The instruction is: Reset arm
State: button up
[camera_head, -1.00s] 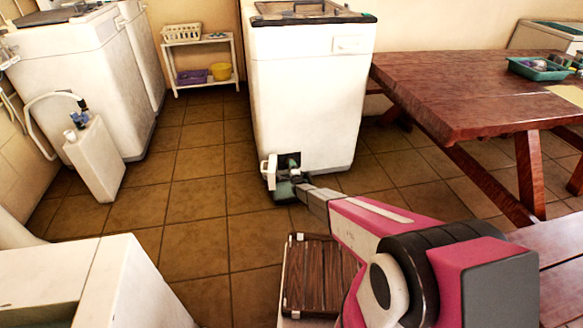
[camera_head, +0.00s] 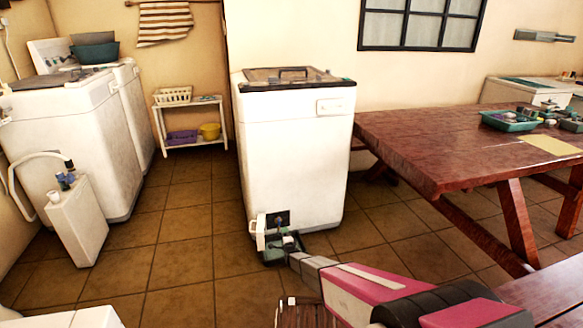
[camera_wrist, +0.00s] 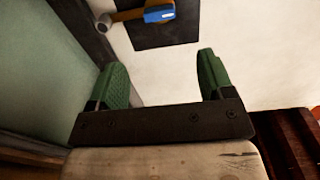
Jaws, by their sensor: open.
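My pink and grey arm reaches from the lower right of the head view to the foot of the middle white washing machine (camera_head: 295,150). My gripper (camera_wrist: 162,82) shows in the wrist view with its two green-padded fingers wide apart and nothing between them. In the wrist view, an orange-brown and blue part (camera_wrist: 158,14) shows at the dark opening (camera_wrist: 165,32), beyond the fingers. Whether a finger touches the machine cannot be told.
A white container (camera_head: 77,222) with a hose stands at left. Tiled floor (camera_head: 185,265) is clear between.

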jog(key=s+d+r+n+g+h, duration=0.2)
jog(key=s+d+r+n+g, duration=0.2)
jog(key=s+d+r, duration=0.55)
jog(key=s+d+r+n+g+h, duration=0.2)
jog(key=s+d+r+n+g, duration=0.25)
jog(key=r, duration=0.75)
jog(key=s+d+r+n+g, duration=0.2)
jog(key=s+r, duration=0.3)
jog(key=s, duration=0.4)
jog(key=s+d+r+n+g, duration=0.2)
jog(key=s+d+r, duration=0.3)
jog(key=s, duration=0.5)
jog(key=s+d+r+n+g+h, duration=0.1)
jog(key=s+d+r+n+g, duration=0.1)
jog(key=s+d+r+g, duration=0.2)
jog(key=s+r, duration=0.3)
jog(key=s, duration=0.2)
jog(key=shift+s+d+r+g, duration=0.25)
jog(key=shift+s+g, duration=0.1)
